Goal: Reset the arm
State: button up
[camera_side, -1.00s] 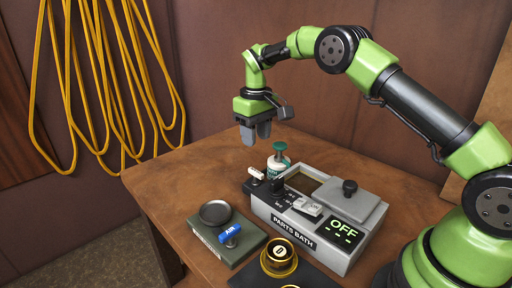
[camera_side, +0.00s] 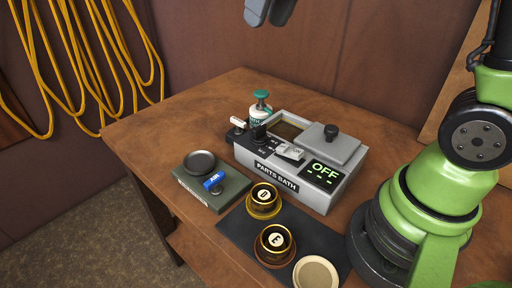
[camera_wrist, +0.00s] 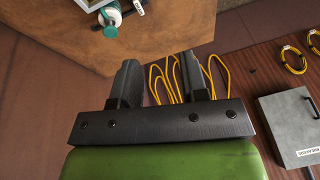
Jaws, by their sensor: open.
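My gripper (camera_side: 270,10) is at the top edge of the side view, high above the table, with only its grey fingers showing. In the wrist view my gripper (camera_wrist: 160,80) has its two fingers apart with nothing between them. The wooden table (camera_side: 135,125) is well below it. My green arm rises at the right of the side view and leaves the frame at the top.
On the table stand a grey parts bath (camera_side: 270,165) reading OFF, a green-capped bottle (camera_side: 260,105), a box with a blue AIR valve (camera_side: 210,185), two brass cups (camera_side: 264,200) on a dark mat and a tan disc (camera_side: 316,273). Yellow hoses (camera_side: 80,60) hang on the wall.

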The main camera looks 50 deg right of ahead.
jog(key=s+a+f+m+t+y, duration=0.1)
jog(key=s+a+m+t, duration=0.1)
jog(key=s, duration=1.4)
jog(key=shift+s+a+t, duration=0.15)
jog(key=shift+a+t, duration=0.1)
jog(key=shift+t, duration=0.55)
